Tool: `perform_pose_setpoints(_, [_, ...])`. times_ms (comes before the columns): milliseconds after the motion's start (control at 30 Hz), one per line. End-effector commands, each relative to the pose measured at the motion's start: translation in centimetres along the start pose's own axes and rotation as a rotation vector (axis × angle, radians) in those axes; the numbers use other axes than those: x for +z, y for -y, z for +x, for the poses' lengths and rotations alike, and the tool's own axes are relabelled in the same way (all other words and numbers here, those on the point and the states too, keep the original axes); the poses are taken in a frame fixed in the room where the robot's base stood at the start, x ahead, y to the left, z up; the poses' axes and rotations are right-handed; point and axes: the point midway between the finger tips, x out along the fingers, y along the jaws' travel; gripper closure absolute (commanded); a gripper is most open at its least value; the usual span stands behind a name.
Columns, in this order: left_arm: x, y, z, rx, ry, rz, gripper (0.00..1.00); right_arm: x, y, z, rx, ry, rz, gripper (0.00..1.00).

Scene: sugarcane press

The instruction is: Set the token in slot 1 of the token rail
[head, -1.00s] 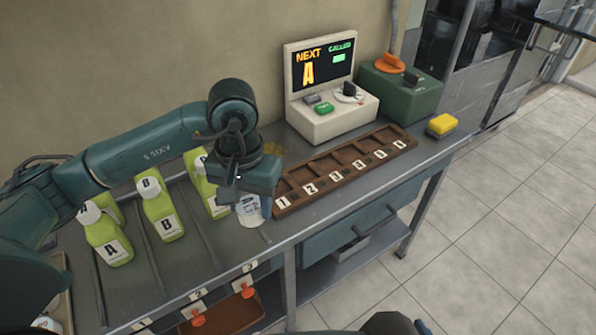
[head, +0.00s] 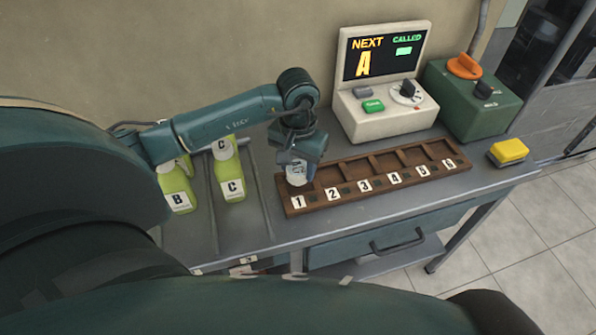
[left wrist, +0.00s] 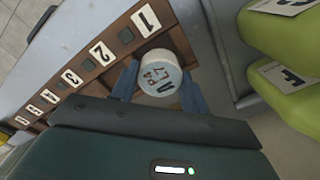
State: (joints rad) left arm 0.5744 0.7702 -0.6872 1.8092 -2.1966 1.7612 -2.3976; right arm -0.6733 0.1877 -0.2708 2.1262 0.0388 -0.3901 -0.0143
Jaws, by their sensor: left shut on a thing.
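My left gripper (head: 299,165) is shut on a round white token (head: 296,176) with dark lettering on its face. In the head view the token is at the left end of the brown wooden token rail (head: 345,197), at the compartment behind label 1. The left wrist view shows the token (left wrist: 159,72) between the two blue fingers (left wrist: 160,92), beside label 1 of the rail (left wrist: 88,70). I cannot tell whether the token touches the rail floor. The compartments behind labels 2 to 6 look empty. My right gripper is not in view.
Green bottles marked B (head: 178,187) and C (head: 230,172) stand left of the rail. A white console (head: 385,118) with a screen reading NEXT A and a green box (head: 472,100) stand behind it.

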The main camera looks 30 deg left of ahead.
Motion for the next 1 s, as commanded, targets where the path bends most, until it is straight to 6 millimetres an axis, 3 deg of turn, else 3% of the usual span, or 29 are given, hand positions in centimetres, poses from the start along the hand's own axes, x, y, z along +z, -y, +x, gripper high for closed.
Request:
perform_pose_setpoints(200, [0.1, 0.0, 2.8, 0.000, 0.002, -0.001, 0.77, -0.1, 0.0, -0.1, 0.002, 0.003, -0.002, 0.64])
perform_pose_setpoints(933, [0.2, 0.0, 4.4, -0.002, 0.006, -0.002, 0.77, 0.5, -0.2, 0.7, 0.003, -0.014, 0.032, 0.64])
perform_pose_setpoints(967, [0.2, 0.0, 4.5, -0.002, 0.007, -0.002, 0.52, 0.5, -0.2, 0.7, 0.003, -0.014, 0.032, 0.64])
perform_pose_setpoints(1000, [0.2, 0.0, 4.5, -0.002, 0.008, -0.002, 0.49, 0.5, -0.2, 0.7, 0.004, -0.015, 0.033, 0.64])
